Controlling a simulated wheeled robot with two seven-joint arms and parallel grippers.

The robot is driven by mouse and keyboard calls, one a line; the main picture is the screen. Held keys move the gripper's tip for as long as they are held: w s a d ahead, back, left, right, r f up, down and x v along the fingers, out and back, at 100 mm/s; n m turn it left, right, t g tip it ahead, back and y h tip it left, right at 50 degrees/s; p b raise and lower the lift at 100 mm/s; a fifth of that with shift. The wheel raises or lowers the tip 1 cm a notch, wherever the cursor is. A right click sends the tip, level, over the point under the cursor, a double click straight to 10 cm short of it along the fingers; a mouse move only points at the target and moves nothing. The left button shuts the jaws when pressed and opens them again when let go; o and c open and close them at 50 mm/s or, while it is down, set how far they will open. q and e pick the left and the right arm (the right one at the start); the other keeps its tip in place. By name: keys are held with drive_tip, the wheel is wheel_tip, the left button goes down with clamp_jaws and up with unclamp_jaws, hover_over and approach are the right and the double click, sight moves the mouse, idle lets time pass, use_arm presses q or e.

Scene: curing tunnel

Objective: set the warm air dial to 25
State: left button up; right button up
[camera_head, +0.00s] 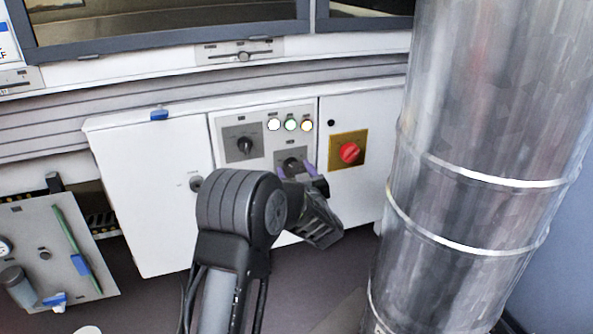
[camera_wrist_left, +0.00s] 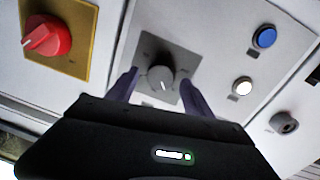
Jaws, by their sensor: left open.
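A dark round dial (camera_head: 292,165) on a grey plate sits low on the white control panel, and it shows closer in the left wrist view (camera_wrist_left: 160,78). Its white pointer mark shows in the wrist view, but the scale figures are too small to read. My left gripper (camera_head: 298,172) is open, with one purple finger on each side of this dial; I cannot tell whether they touch it. A second dial (camera_head: 244,145) on a larger grey plate is up and left of it. I cannot read which label says warm air. My right gripper is out of view.
A red rotary switch (camera_head: 349,153) on a yellow plate is to the right, also in the wrist view (camera_wrist_left: 47,35). Lit buttons (camera_head: 291,125) sit above the dial. A large metal duct (camera_head: 470,180) stands at the right. A blue button (camera_wrist_left: 264,37) shows in the wrist view.

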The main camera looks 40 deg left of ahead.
use_arm(q)
clamp_jaws()
drive_tip(key=shift+f+n+b, duration=0.25)
drive_tip(key=shift+n+b, duration=0.9)
drive_tip(key=shift+n, duration=0.45)
drive_tip(key=shift+r, duration=0.2)
unclamp_jaws()
